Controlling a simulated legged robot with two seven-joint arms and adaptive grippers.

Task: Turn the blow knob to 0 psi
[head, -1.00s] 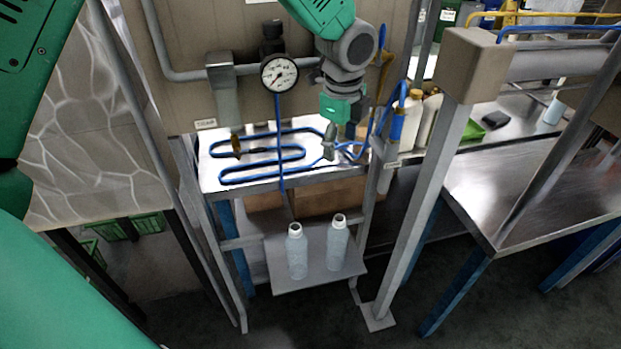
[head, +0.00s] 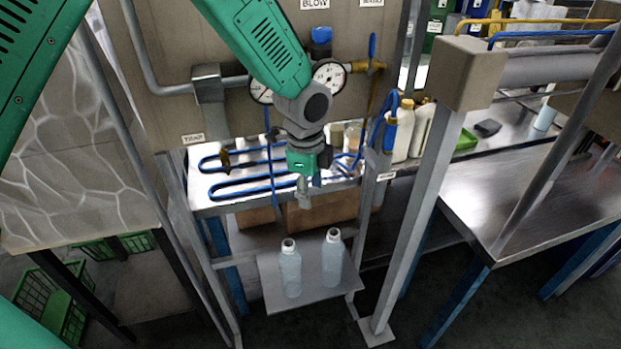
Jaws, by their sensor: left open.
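A blue knob (head: 321,38) sits on the panel under the BLOW label (head: 315,3), above the right gauge (head: 329,74). The right gauge is partly covered by my arm, and its reading is too small to tell. A left gauge (head: 259,92) shows only its edge behind my arm; whatever is above it is hidden. My left gripper (head: 304,197) is open and points down in front of the blue hoses, below the gauges and apart from the knob. It holds nothing that I can see. My right gripper is not in view.
Grey pipes and the TRAP block (head: 208,83) are left of the gauges. A brass fitting (head: 369,66) is right of them. Blue hoses (head: 244,187) loop below. Two bottles (head: 290,268) stand on a low shelf. A slanted grey post (head: 423,200) stands at the right.

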